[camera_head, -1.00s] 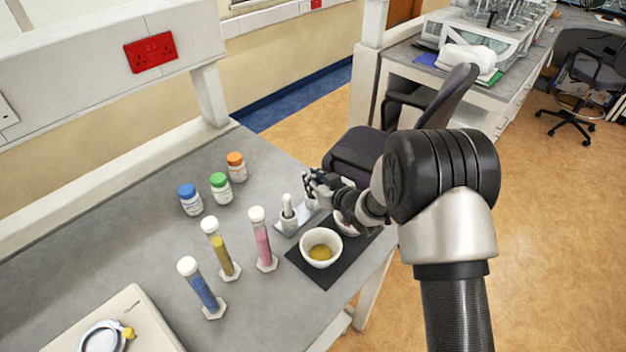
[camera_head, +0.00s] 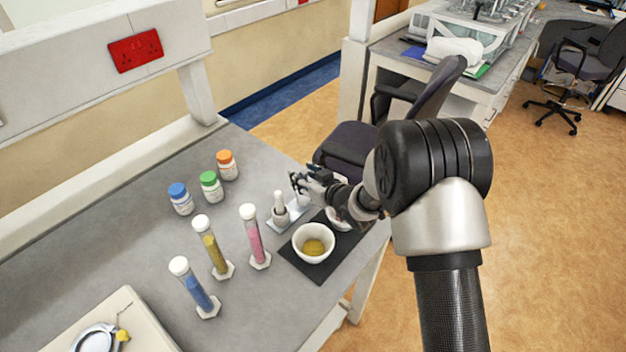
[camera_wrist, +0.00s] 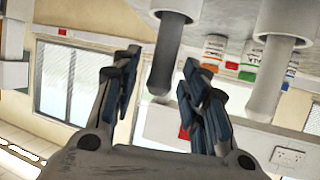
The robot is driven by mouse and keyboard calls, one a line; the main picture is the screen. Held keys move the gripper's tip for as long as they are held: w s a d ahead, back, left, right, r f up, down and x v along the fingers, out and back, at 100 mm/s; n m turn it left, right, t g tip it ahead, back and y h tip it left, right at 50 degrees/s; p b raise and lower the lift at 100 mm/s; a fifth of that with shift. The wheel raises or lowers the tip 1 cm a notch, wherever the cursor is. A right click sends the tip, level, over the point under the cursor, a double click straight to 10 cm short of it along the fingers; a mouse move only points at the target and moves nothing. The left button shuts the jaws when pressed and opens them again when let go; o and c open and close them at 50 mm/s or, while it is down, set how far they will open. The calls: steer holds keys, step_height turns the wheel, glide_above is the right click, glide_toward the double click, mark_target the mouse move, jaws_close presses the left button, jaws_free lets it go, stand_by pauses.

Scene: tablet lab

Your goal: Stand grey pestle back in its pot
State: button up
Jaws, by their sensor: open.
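The dark grey pestle (camera_wrist: 163,62) stands between the two fingers of my gripper (camera_wrist: 158,88) in the wrist view, which shows the scene upside down. Its base end sits in a pale pot (camera_wrist: 176,8). My gripper is open, with a gap between each finger and the pestle. In the head view my gripper (camera_head: 306,180) is over a pale pot (camera_head: 303,199) on a light tray; the fingers hide the pestle there. A second, paler pestle (camera_head: 279,199) stands in the pot (camera_head: 280,215) beside it and also shows in the wrist view (camera_wrist: 267,88).
A dark mat (camera_head: 312,275) holds a white bowl (camera_head: 313,256) of yellow powder and another white vessel (camera_head: 340,219), partly behind my arm. Several capped tubes, such as the pink one (camera_head: 254,240), and bottles, such as the orange-capped one (camera_head: 228,170), stand to the left.

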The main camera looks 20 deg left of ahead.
steer(key=v, duration=1.1)
steer(key=shift+r, duration=0.2)
steer(key=shift+d, duration=0.15)
